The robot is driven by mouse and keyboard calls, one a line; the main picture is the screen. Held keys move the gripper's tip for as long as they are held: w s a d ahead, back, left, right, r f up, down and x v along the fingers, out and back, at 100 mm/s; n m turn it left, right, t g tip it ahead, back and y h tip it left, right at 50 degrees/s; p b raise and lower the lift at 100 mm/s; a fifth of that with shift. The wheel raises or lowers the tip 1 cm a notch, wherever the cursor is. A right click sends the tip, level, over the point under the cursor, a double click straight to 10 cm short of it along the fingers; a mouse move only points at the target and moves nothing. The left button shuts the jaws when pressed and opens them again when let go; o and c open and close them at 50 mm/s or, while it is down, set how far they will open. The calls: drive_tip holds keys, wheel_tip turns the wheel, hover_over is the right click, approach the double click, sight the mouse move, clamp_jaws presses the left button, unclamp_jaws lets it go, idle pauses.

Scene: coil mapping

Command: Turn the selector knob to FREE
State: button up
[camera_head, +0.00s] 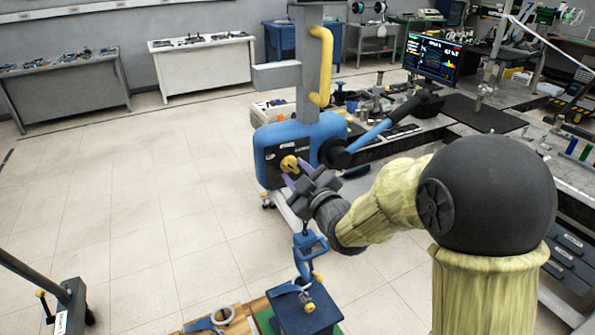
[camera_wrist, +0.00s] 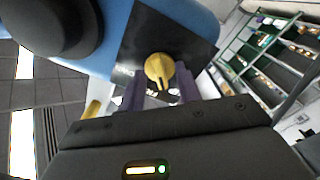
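The yellow selector knob (camera_head: 289,163) sits on a dark plate on the front of a blue machine housing (camera_head: 268,142). In the wrist view the knob (camera_wrist: 158,70) is round with a raised grip bar, on the dark plate (camera_wrist: 172,38). My gripper (camera_head: 287,180) is at the housing front, its purple fingers reaching toward the knob. In the wrist view the two fingers (camera_wrist: 160,92) stand apart, one on each side below the knob, with a gap between them. I cannot tell whether they touch it. The plate's lettering is not readable.
A blue lever arm with a black hub (camera_head: 335,153) juts from the housing close to my wrist. A yellow handle (camera_head: 320,65) is on the grey column above. A blue stand (camera_head: 305,305) is below. A cluttered bench (camera_head: 480,115) lies right.

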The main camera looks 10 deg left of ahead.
clamp_jaws()
drive_tip(key=shift+f+m+b, duration=0.1)
drive_tip(key=shift+m+b, duration=0.2)
drive_tip(key=shift+b, duration=0.1)
drive_tip(key=m+b, duration=0.2)
drive_tip(key=m, duration=0.1)
drive_tip(key=shift+f, duration=0.1)
drive_tip(key=shift+m+b, duration=1)
drive_tip(key=shift+m, duration=1.1)
unclamp_jaws()
